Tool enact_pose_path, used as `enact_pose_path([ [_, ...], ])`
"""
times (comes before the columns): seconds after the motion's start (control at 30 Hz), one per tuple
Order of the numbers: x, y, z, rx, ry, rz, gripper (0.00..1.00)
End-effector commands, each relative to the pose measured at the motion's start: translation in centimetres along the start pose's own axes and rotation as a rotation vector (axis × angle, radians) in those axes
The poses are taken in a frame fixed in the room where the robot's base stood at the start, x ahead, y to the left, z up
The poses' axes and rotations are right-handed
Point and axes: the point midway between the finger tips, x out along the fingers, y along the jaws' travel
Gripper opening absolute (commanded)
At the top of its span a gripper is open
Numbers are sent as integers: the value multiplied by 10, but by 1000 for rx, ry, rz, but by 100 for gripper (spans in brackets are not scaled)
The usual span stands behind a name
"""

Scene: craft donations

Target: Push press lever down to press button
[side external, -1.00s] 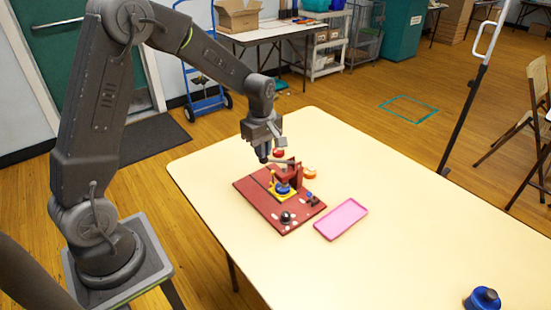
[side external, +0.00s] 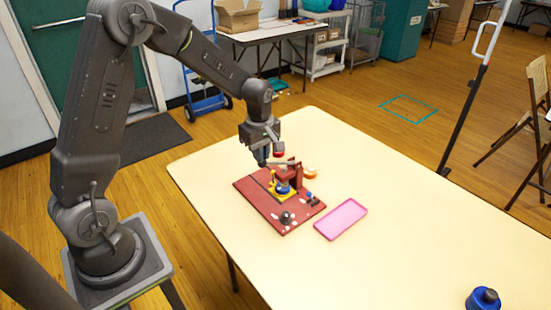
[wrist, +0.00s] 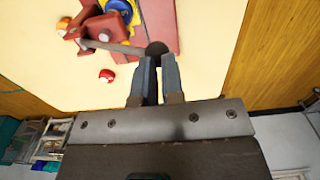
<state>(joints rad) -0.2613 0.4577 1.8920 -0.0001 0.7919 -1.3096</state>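The press (side external: 297,174) stands on a dark red board (side external: 254,196) on the table. Its grey lever reaches left from the red post; the lever (wrist: 112,46) ends in a dark round knob (wrist: 157,47) in the wrist view. A yellow piece with a blue button (side external: 283,189) sits below the lever. My gripper (side external: 263,163) points down at the lever's free end. In the wrist view my fingertips (wrist: 160,58) are at the knob, with a narrow gap between them. I cannot tell whether they grip it or only touch it.
A pink tray (side external: 341,219) lies right of the board. A red-and-white round item (wrist: 105,76) and an orange one (side external: 310,172) are behind the press. A blue round object (side external: 483,299) is at the front right. The table's right side is mostly clear.

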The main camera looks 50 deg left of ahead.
Motion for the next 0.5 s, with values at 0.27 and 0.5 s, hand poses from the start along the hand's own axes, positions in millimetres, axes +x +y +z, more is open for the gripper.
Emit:
enact_pose_path([
  [0.27,1,0,0,0,0,0,8],
  [0.5,6,-3,0,0,0,-1,8],
])
